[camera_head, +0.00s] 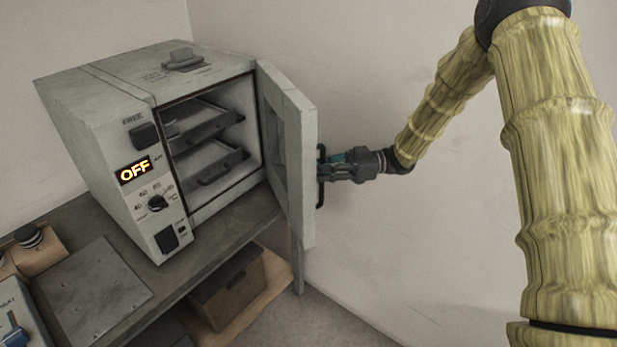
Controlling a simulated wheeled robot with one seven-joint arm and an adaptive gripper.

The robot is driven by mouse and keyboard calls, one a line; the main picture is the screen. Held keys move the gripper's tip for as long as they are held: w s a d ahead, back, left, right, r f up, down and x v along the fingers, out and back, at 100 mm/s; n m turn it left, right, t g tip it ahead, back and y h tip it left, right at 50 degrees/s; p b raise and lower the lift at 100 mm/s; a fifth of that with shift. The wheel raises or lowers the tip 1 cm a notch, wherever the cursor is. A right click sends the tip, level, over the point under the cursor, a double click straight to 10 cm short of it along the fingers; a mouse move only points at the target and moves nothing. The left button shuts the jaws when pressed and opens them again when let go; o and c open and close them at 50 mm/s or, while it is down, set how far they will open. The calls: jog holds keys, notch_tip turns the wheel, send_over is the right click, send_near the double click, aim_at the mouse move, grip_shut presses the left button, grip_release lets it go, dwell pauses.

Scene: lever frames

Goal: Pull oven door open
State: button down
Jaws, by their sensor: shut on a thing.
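The grey oven (165,125) stands on a shelf at the left, its display reading OFF. Its door (306,170) is hinged on the right side and stands wide open, swung out toward the front. The inside shows two trays with handles. My gripper (327,170) is on the outer side of the door, shut on the dark vertical door handle (321,190). The fingertips are small in the view and partly merge with the handle.
The oven rests on a dark grey bench (235,225). A brown box (230,288) sits on a lower shelf. A flat metal plate (92,293) and a device with a blue lever (14,335) are at the lower left. A plain wall is close behind my arm.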

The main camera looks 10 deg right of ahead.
jog(key=shift+w+d, duration=0.35)
jog(key=shift+d, duration=0.4)
jog(key=c, duration=1.5)
grip_release()
jog(key=shift+o, duration=0.2)
notch_tip(320, 180, up, 10)
